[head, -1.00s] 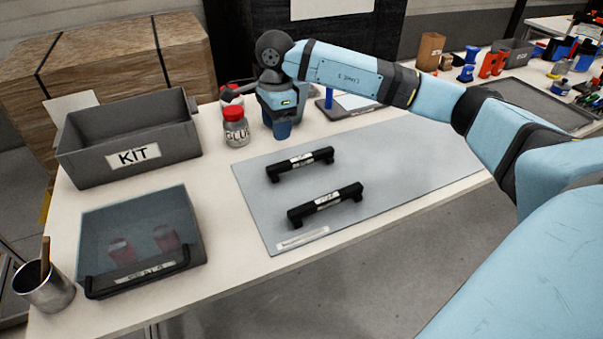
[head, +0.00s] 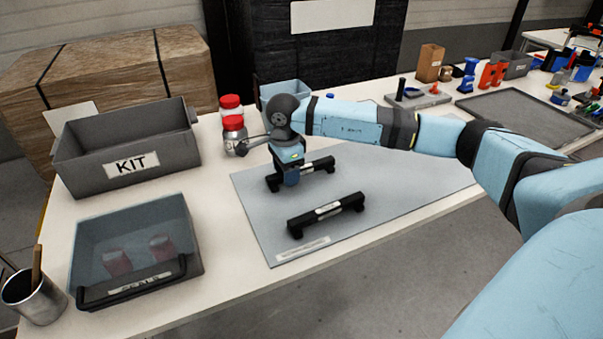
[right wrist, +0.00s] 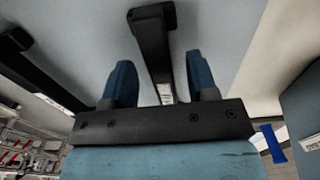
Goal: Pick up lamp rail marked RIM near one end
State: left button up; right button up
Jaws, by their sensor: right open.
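Two black lamp rails with white labels lie on the grey mat (head: 262,222); the lettering is too small to read. My right gripper (head: 290,179) is open and points down at the far rail (head: 321,163), near its left end. In the right wrist view, the open fingers of the gripper (right wrist: 159,78) stand on either side of one rail (right wrist: 154,38), near its end; I cannot tell whether they touch it. The near rail (head: 326,212) lies free, and another rail (right wrist: 40,75) shows at the left of the wrist view. My left gripper is not in view.
A grey KIT bin (head: 130,165) and a tray with red-tinted items (head: 188,225) stand at the left. A metal cup (head: 36,300) sits at the front left corner. The right part of the mat is clear.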

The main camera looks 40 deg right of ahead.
jog(key=shift+f, duration=0.95)
grip_shut()
jog(key=shift+r, duration=0.2)
